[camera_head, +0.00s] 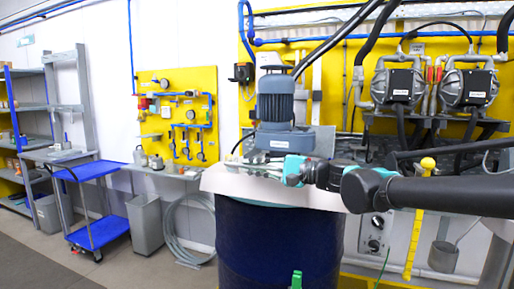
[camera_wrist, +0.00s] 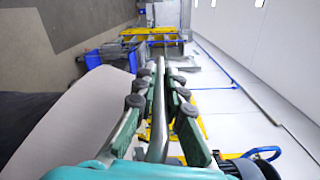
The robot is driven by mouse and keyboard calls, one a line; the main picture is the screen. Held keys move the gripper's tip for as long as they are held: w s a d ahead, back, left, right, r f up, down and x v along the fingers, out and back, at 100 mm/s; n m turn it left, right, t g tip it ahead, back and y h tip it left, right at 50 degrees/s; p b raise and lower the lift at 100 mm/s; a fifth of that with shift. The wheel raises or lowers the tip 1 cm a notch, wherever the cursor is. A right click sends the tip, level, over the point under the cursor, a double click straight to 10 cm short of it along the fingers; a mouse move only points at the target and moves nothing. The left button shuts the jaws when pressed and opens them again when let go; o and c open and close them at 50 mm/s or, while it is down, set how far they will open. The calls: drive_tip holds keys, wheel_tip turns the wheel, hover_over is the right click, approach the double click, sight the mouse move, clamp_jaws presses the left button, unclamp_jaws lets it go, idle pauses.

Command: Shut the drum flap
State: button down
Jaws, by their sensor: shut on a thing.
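The dark blue drum (camera_head: 270,245) stands in the middle of the head view, with a grey agitator motor (camera_head: 276,102) above it. A pale beige flap (camera_head: 318,200) lies over the drum's top; it also shows at the left of the wrist view (camera_wrist: 72,118). I cannot tell whether it sits fully flat on the rim. My gripper (camera_head: 236,167) reaches in from the right, just above the flap. In the wrist view its fingers (camera_wrist: 160,80) are shut on a grey bar (camera_wrist: 160,125) running lengthwise between them. The bar's join to the flap is hidden.
Black pumps (camera_head: 403,85) and hoses hang on the yellow wall panel behind. A blue trolley (camera_head: 98,205), a grey bin (camera_head: 146,222) and shelving (camera_head: 30,130) stand at the left. Floor at the lower left is clear.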

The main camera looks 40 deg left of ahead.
drive_tip(key=s+d+f+n, duration=0.1)
drive_tip(key=s+f+n, duration=0.2)
drive_tip(key=f, duration=0.7)
drive_tip(key=shift+f+n, duration=0.3)
drive_tip(key=shift+n, duration=0.8)
drive_tip(key=shift+f, duration=0.15)
drive_tip(key=c, duration=1.6)
unclamp_jaws()
drive_tip(key=shift+c, duration=0.2)
drive_tip(key=shift+o, duration=0.3)
drive_tip(key=v, duration=1.2)
drive_tip(key=shift+d, duration=0.1)
